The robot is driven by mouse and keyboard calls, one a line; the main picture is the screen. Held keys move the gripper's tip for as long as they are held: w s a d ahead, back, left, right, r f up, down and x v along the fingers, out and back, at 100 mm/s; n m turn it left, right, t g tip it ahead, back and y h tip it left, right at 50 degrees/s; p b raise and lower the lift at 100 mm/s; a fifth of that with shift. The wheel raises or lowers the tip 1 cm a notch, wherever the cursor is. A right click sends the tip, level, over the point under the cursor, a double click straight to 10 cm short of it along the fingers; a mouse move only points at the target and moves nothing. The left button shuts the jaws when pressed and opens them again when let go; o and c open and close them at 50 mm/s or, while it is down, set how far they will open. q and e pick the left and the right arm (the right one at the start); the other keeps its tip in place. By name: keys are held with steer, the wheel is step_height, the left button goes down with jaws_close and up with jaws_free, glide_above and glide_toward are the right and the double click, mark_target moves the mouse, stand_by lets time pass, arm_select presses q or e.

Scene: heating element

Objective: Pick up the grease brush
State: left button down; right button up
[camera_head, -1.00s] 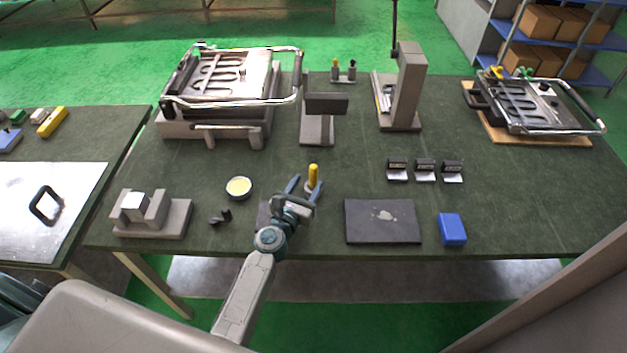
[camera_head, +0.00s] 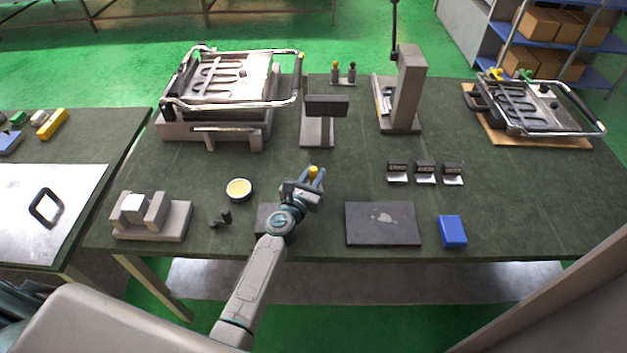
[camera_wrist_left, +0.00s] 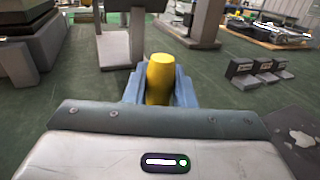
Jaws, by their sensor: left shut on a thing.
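The grease brush shows as a yellow handle (camera_head: 313,171) standing upright near the middle of the green table. My left gripper (camera_head: 316,178) has its blue fingers shut on this handle. In the left wrist view the yellow handle (camera_wrist_left: 160,79) stands between the two blue fingers (camera_wrist_left: 159,88), its top rising above them. The brush's lower end is hidden behind the fingers and gripper body. My right gripper is not in view.
A round tin with pale yellow contents (camera_head: 239,189) stands left of the gripper. A dark plate (camera_head: 383,224) and a blue block (camera_head: 452,230) lie to the right. A grey bracket (camera_head: 318,126) stands behind the brush.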

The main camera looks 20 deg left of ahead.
arm_select(q)
step_height(320, 180, up, 9)
steer(key=p, duration=0.8)
steer(key=shift+r+p, duration=0.15)
steer(key=shift+p, duration=0.2)
steer(key=shift+r+p, duration=0.3)
steer(key=shift+r, duration=0.05)
